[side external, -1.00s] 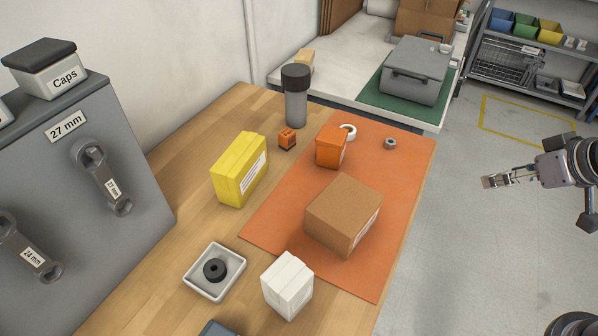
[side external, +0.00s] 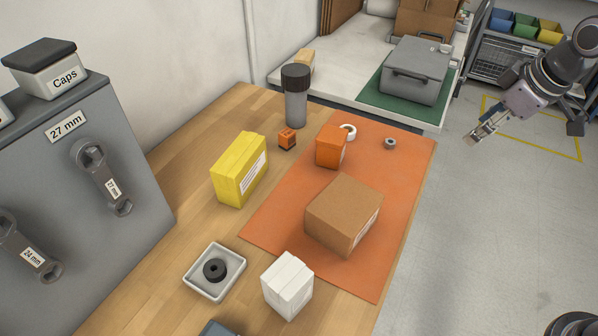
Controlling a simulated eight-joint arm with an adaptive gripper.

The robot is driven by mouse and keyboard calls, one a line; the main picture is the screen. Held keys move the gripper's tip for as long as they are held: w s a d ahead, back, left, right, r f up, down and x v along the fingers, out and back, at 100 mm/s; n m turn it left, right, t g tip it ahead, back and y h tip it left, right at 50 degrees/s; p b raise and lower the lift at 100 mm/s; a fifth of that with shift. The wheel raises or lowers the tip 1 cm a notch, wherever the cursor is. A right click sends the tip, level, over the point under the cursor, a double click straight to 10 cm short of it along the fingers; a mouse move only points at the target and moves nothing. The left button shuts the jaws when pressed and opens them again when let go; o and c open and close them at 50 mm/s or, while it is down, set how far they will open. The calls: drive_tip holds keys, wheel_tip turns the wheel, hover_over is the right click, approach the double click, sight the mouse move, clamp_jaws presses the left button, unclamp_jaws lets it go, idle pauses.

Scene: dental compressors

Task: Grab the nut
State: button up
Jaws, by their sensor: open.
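A small grey metal nut (side external: 390,143) lies on the orange mat (side external: 411,170) near its far right corner. It stands apart from the other items, with bare mat around it. My gripper (side external: 472,141) is in the air to the right of the table, right of the nut and clear of it. Its jaws are open and nothing shows between them.
Left of the nut are a white ring (side external: 348,131) and an orange box (side external: 331,147). A cardboard box (side external: 344,214) sits mid-mat. A yellow box (side external: 239,170), grey dark-capped bottle (side external: 295,97) and white box (side external: 287,286) stand farther left or nearer.

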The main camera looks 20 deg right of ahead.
drive_tip(key=w+a+n+g, duration=0.25)
drive_tip(key=w+n, duration=0.35)
drive_tip(key=w, duration=0.5)
drive_tip(key=n+g, duration=0.2)
drive_tip(key=n, duration=0.4)
approach(389, 142)
drive_tip(key=shift+w+f, duration=0.2)
drive_tip(key=shift+f, duration=3.95)
clamp_jaws()
